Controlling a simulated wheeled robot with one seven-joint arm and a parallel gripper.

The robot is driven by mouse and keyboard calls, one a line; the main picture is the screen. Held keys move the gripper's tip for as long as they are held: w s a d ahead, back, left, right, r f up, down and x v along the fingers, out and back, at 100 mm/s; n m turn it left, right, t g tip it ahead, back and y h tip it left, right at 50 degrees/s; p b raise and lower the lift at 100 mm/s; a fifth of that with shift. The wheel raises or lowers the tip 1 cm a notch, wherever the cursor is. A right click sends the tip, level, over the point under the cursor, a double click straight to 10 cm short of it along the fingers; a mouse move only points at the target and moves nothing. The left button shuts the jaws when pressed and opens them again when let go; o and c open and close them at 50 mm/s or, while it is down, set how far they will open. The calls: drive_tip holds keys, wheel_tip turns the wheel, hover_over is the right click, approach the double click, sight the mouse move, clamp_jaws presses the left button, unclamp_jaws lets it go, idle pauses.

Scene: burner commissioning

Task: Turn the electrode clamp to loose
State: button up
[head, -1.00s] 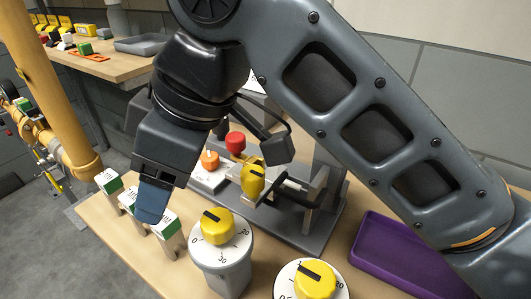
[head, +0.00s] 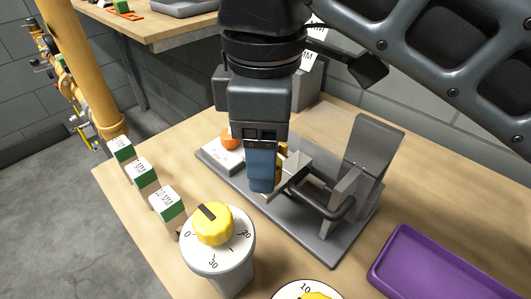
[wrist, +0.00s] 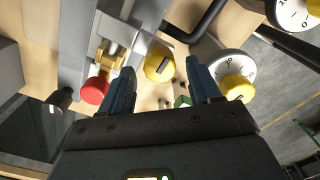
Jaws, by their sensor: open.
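The electrode clamp seems to be the yellow knob with a dark mark (wrist: 159,65) on the grey fixture (head: 315,240). In the wrist view, the knob shows between and just beyond my open fingertips, with no clear contact. In the head view, my gripper (head: 262,185) points down over the fixture and hides most of this knob; only a yellow sliver (head: 282,158) shows at its right edge. My gripper (wrist: 160,82) holds nothing. The knob's current setting cannot be read. A red knob (wrist: 95,90) sits left of my left finger in the wrist view.
A white box with an orange button (head: 229,141) stands left of my gripper. A dial with a yellow knob (head: 212,224) stands in front, with another dial (head: 305,291) at the bottom edge. Several green-and-white labelled blocks (head: 143,172) line the left edge. A purple tray (head: 430,265) lies right.

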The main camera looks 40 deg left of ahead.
drive_tip(key=shift+f, duration=0.6)
drive_tip(key=c, duration=1)
